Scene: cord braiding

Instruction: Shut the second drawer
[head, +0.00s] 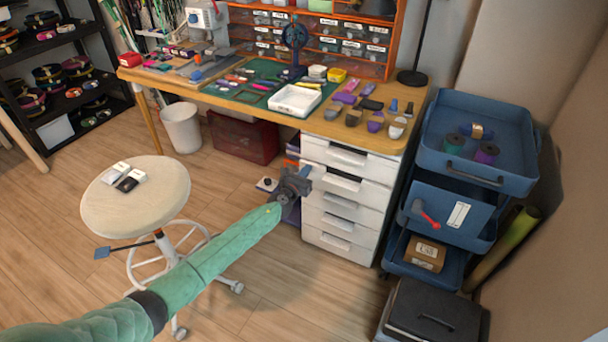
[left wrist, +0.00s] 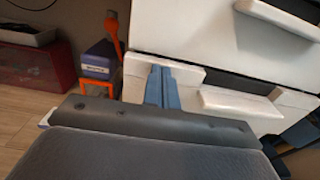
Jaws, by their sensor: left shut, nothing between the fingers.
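The white drawer unit (head: 322,238) stands under the right end of the desk, with several drawers stacked in it. The second drawer (head: 372,193) is second from the top, with a pale handle bar; I cannot tell whether a small gap remains behind its front. My left gripper (head: 299,181) is shut and empty at the left side of this drawer's front. In the left wrist view the blue fingertips (left wrist: 162,88) overlap the left part of a white drawer front (left wrist: 190,74), left of its handle (left wrist: 240,103); contact is unclear. My right gripper is out of view.
A round stool (head: 136,205) stands left of my left arm. A blue trolley (head: 470,180) stands right of the drawers, with a black box (head: 432,315) before it. A dark red bin (head: 243,138) sits under the desk.

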